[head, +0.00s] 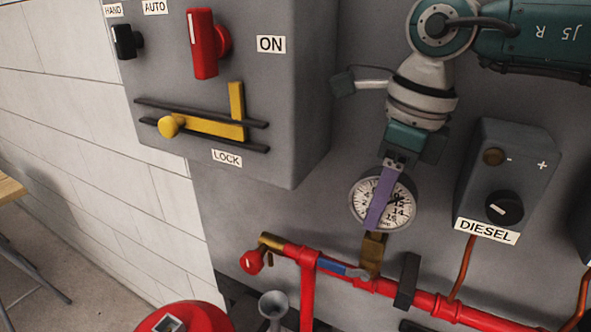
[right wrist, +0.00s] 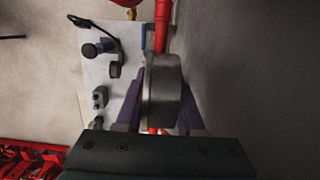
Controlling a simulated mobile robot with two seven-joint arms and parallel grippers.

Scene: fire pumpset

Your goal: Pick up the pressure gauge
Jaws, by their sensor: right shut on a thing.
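The pressure gauge (head: 401,208) is a round dial with a white face and a dark metal rim. It sits upright just above a brass fitting (head: 373,250) on the red pipe; I cannot tell whether it is still joined to the fitting. My right gripper (head: 379,208) reaches down from above and is shut on the gauge, with one purple finger across the dial face. In the right wrist view, the gauge's metal body (right wrist: 163,92) shows edge-on between the two purple fingers. My left gripper is not in view.
A red pipe (head: 440,306) with a blue-handled valve (head: 335,267) runs below. A grey control box (head: 300,110) with a red handle (head: 203,43) and yellow lock lever (head: 215,127) stands to the left. The DIESEL box (head: 507,175) is close on the right.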

